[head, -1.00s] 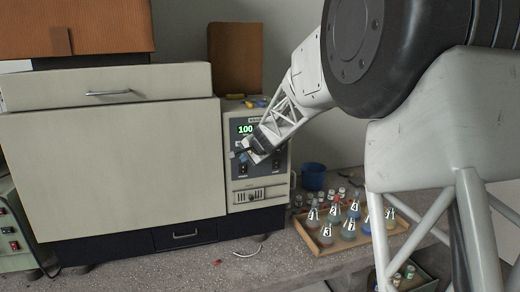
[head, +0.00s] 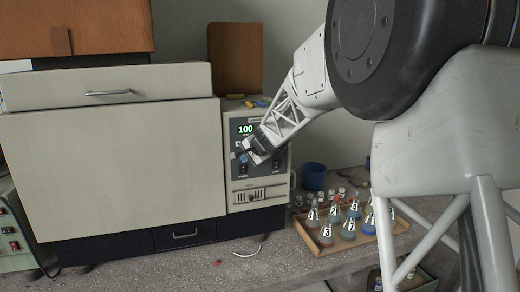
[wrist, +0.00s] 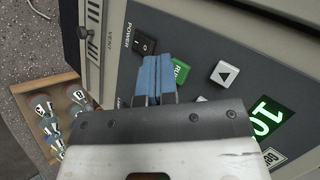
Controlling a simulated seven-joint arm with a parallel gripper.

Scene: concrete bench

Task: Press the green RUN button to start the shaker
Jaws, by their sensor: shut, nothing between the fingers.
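The shaker (head: 120,160) is a large cream cabinet with a grey control panel (head: 240,170) on its right side and a lit green "100" display (head: 245,129). In the wrist view the green RUN button (wrist: 181,71) shows just right of my fingertips, partly hidden by them. My gripper (wrist: 156,62) is shut and empty, with blue finger pads over the panel between the black POWER switch (wrist: 144,45) and the RUN button. It also shows in front of the panel in the head view (head: 243,155). I cannot tell whether the fingertips touch the panel.
A white up-arrow button (wrist: 224,73) lies right of RUN. A wooden tray (head: 345,246) of numbered flasks stands on the bench at right, with a blue cup (head: 313,176) behind it. A green-grey device (head: 10,235) stands at far left.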

